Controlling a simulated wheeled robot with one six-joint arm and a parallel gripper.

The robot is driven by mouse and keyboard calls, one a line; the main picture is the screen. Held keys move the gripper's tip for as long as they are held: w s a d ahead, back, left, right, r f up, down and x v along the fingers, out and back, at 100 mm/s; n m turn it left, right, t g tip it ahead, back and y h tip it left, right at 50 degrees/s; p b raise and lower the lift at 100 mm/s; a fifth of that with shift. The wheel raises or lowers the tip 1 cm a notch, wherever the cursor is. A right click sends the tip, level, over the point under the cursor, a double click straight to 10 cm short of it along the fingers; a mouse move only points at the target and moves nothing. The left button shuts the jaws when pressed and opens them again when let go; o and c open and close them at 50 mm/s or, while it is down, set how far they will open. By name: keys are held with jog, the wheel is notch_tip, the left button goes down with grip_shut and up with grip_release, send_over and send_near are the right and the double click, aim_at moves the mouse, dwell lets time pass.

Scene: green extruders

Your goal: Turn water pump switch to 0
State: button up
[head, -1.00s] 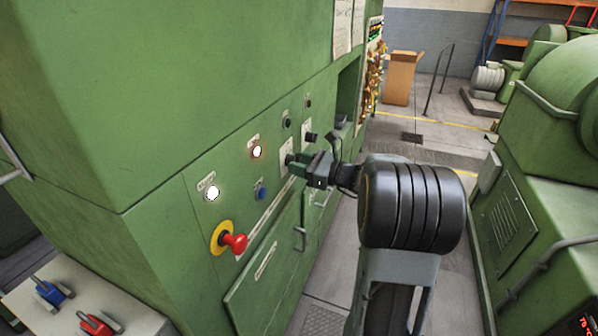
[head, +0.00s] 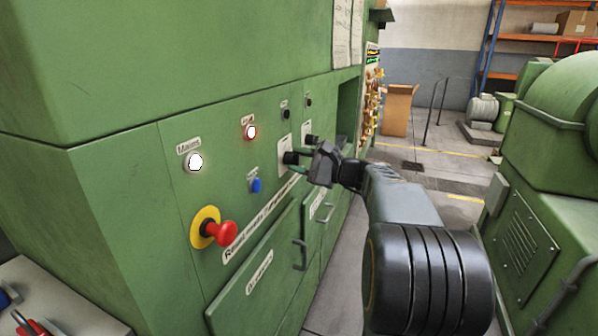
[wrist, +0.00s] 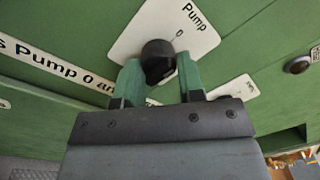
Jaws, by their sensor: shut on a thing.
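The pump switch is a black round knob (wrist: 158,60) on a white plate (wrist: 205,28) marked "Pump" and "0". In the head view the same knob (head: 290,158) sticks out from the green cabinet front. My gripper (wrist: 158,72) has its two green fingers on either side of the knob and is shut on it. The head view shows my gripper (head: 303,165) reaching the knob from the right. The fingers and gripper body hide part of the plate. The knob's pointer direction is hard to tell.
Nearby on the panel are a second black knob (head: 312,140), a blue button (head: 256,185), a lit red-ringed lamp (head: 250,132), a lit white lamp (head: 195,162) and a red emergency stop (head: 220,232). A green machine (head: 540,190) stands right, across open floor.

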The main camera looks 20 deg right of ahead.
jog(key=shift+f+n+b, duration=0.15)
jog(key=shift+n+b, duration=0.2)
jog(key=shift+n, duration=0.05)
jog(key=o, duration=0.9)
jog(key=shift+s, duration=0.1)
jog(key=v, duration=1.3)
jog(key=shift+s+d, duration=0.25)
jog(key=shift+a+f, duration=0.1)
